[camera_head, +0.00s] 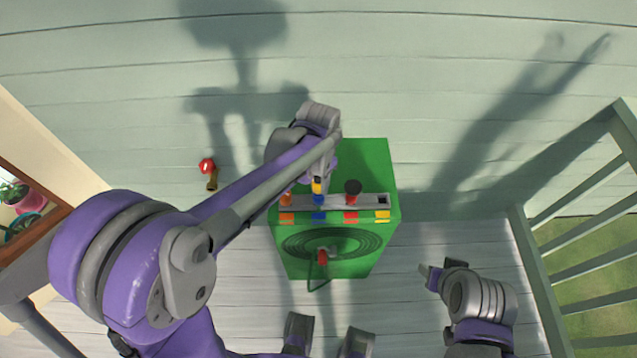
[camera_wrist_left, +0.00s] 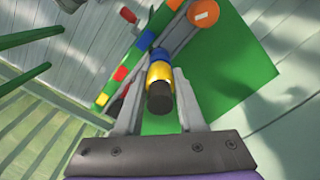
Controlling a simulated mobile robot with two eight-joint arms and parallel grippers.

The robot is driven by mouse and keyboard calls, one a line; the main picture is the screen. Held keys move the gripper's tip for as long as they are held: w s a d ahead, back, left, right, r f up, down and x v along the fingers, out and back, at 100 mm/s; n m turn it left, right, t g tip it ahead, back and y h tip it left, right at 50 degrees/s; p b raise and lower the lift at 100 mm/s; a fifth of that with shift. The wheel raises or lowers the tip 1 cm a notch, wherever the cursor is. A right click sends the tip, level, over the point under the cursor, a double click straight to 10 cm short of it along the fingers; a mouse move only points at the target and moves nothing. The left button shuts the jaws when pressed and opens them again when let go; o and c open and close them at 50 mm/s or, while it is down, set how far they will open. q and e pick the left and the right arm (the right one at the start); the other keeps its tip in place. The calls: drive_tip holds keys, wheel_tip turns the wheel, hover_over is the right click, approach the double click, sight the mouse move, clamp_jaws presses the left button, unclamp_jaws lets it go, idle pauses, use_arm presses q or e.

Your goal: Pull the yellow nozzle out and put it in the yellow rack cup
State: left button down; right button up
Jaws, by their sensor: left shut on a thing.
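The yellow nozzle (camera_head: 317,186) stands at the blue-marked place of the grey rack (camera_head: 335,202) on the green box. In the left wrist view the yellow nozzle (camera_wrist_left: 159,72), dark at its near end, lies between my left fingers, with a blue part just beyond it. My left gripper (camera_head: 320,174) is shut on it from above; it also shows in the left wrist view (camera_wrist_left: 159,66). I cannot tell whether the nozzle is clear of the blue place. The yellow rack cup (camera_head: 382,213) is at the right end and looks empty. My right gripper (camera_head: 431,277) is away, lower right; its jaw opening is unclear.
An orange nozzle (camera_head: 286,199) and a dark-topped red nozzle (camera_head: 352,189) stand either side in the rack. A coiled hose pattern and red fitting (camera_head: 322,257) are on the box front (camera_head: 350,265). A red valve (camera_head: 207,166) is on the wall; a railing (camera_head: 540,260) stands right.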

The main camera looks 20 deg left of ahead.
use_arm(q)
drive_tip(key=shift+r+p, duration=1.25)
drive_tip(key=shift+r, duration=0.8)
